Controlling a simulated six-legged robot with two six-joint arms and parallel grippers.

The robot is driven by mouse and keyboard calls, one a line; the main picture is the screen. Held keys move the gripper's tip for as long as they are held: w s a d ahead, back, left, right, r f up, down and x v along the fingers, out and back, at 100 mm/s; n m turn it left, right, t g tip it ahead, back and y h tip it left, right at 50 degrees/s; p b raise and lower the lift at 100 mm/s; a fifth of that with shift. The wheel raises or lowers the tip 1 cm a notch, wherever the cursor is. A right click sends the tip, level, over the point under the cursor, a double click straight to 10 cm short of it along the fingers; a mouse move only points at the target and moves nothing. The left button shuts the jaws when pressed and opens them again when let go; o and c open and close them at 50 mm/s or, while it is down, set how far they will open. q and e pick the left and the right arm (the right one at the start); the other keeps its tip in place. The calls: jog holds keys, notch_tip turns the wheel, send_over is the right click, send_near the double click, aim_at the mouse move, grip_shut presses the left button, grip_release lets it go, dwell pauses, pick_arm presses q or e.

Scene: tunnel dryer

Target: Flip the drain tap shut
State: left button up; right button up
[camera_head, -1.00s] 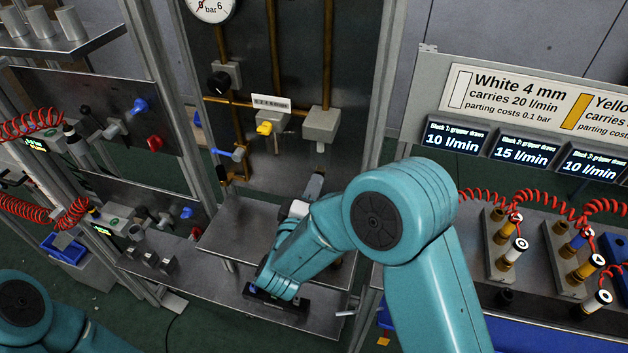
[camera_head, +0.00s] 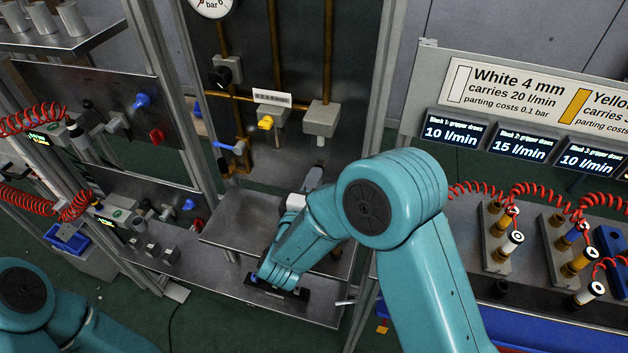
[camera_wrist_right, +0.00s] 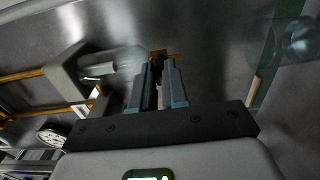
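My right gripper (camera_head: 312,180) is below the grey block (camera_head: 321,119) with a short nozzle on the back panel, partly hidden by my right arm. In the right wrist view, the gripper's two fingers (camera_wrist_right: 159,66) are close together, with only a narrow dark gap and nothing clearly held. A small brass-coloured piece (camera_wrist_right: 172,55) shows just beyond the fingertips, perhaps the drain tap; I cannot tell whether they touch. A clear bowl (camera_wrist_right: 120,62) hangs from a grey block (camera_wrist_right: 66,78) beside the fingertips. My left gripper is out of view.
A yellow handle (camera_head: 265,122) and a blue handle (camera_head: 231,147) sit left of the block. A metal shelf (camera_head: 238,225) lies below. The sign (camera_head: 540,95) and the hose stand with red coils are at the right. Another panel stands at the left.

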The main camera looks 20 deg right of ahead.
jog(key=o, duration=0.4)
jog(key=shift+c, duration=0.2)
